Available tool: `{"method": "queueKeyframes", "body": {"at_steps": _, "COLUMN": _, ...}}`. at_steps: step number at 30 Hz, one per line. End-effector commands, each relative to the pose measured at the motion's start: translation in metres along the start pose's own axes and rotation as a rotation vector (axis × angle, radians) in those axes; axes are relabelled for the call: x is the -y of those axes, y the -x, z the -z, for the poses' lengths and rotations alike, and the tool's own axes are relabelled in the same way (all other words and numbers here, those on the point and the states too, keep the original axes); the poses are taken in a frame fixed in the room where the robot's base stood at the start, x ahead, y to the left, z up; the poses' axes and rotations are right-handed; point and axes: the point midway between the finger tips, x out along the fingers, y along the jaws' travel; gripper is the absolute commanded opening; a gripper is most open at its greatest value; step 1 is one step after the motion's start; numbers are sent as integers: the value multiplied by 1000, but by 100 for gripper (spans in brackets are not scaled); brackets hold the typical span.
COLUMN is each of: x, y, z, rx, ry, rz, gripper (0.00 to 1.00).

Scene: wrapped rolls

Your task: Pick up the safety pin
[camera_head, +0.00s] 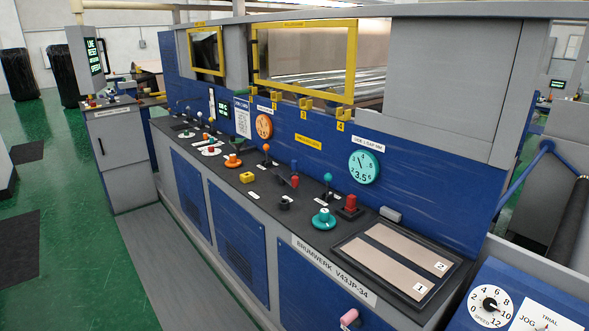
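I cannot make out a safety pin for certain in the head view. A small upright red piece (295,182) stands on the dark console top (262,199), beside a short dark bar. A red piece on a dark block (350,204) stands further right. Yellow brackets numbered up to 4 (342,113) line the blue panel under the yellow-framed window. Whether any of these is or holds the pin cannot be told. My gripper is not in view.
The console carries several knobs and levers, including a teal knob (323,219) and a teal-topped lever (328,179). A two-strip tray (340,249) lies at its right end. A pink rounded piece (349,318) sticks out low in front. Green floor (75,200) is open at left.

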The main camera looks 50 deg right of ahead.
Motion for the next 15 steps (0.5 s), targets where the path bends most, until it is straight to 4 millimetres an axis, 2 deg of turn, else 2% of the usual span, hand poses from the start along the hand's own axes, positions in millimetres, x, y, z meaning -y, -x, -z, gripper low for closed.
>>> {"method": "queueKeyframes", "body": {"at_steps": 8, "x": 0, "y": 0, "z": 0, "rx": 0, "ry": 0, "rz": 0, "gripper": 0}}
{"method": "queueKeyframes", "body": {"at_steps": 15, "x": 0, "y": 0, "z": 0, "rx": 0, "ry": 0, "rz": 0, "gripper": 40}}
